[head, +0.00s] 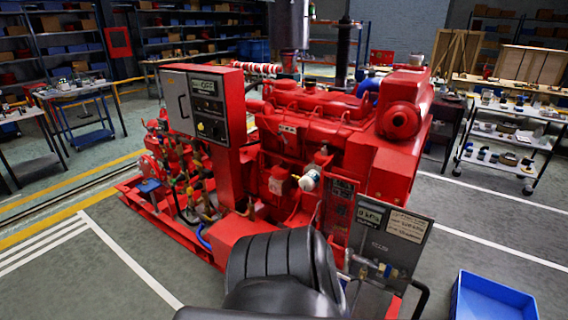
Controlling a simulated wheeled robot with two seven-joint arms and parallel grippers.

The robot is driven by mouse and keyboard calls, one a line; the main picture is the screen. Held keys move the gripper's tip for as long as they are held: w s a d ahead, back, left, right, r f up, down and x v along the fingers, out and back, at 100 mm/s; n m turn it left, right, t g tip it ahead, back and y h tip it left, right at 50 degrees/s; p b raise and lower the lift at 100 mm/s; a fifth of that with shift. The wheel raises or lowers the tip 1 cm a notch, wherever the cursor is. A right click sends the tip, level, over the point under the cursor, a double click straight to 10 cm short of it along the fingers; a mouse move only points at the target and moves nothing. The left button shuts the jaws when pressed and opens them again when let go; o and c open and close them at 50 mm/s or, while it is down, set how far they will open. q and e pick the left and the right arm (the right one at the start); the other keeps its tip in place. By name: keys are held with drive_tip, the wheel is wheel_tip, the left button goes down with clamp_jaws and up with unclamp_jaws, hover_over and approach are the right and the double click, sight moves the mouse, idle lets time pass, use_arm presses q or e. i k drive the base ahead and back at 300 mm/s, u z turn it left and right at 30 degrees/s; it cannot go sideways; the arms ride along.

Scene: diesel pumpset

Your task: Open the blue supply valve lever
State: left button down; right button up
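A small brass and silver valve fitting (372,265) is on the front of the grey panel at the right end of the red pumpset. A small blue part at its right side (389,270) looks like the blue supply valve lever, but it is too small to tell its angle. The panel (395,240) carries a "0 kPa" display and a label plate. A black rounded part, apparently my own arm, fills the lower middle, left of the valve. Neither of my grippers can be made out.
The red diesel pumpset (320,120) fills the middle, with a grey control box (200,103) on its left. A blue bin (492,297) sits on the floor at lower right. A white shelf cart (508,135) stands at right. Floor at lower left is clear.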

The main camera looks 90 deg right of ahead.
sight(388, 270)
drive_tip(key=z, duration=3.7)
